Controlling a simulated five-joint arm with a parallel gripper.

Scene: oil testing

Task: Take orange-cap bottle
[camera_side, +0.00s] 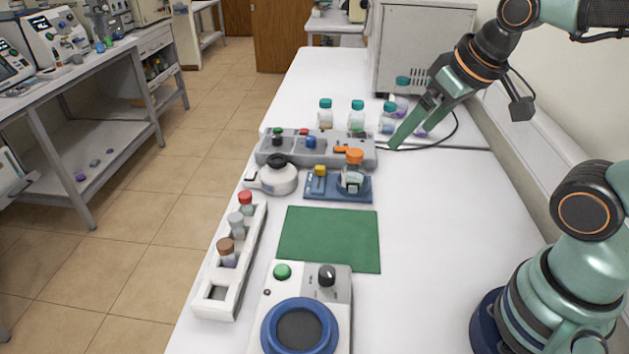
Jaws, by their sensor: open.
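The orange-cap bottle (354,171) is a clear bottle with an orange cap. It stands upright on a small blue device (325,188) near the middle of the table. My gripper (403,138) has green fingers and is to the right of the bottle and a little farther back, pointing down and left. It is apart from the bottle. Its fingers overlap in this view, and nothing shows held between them.
Several teal-capped bottles (325,114) stand behind a long grey device (265,150); some are close behind my gripper. A white flask (277,175) is left of the blue device. A green mat (330,240), a white rack (216,306) and a round-topped instrument (341,292) are nearer.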

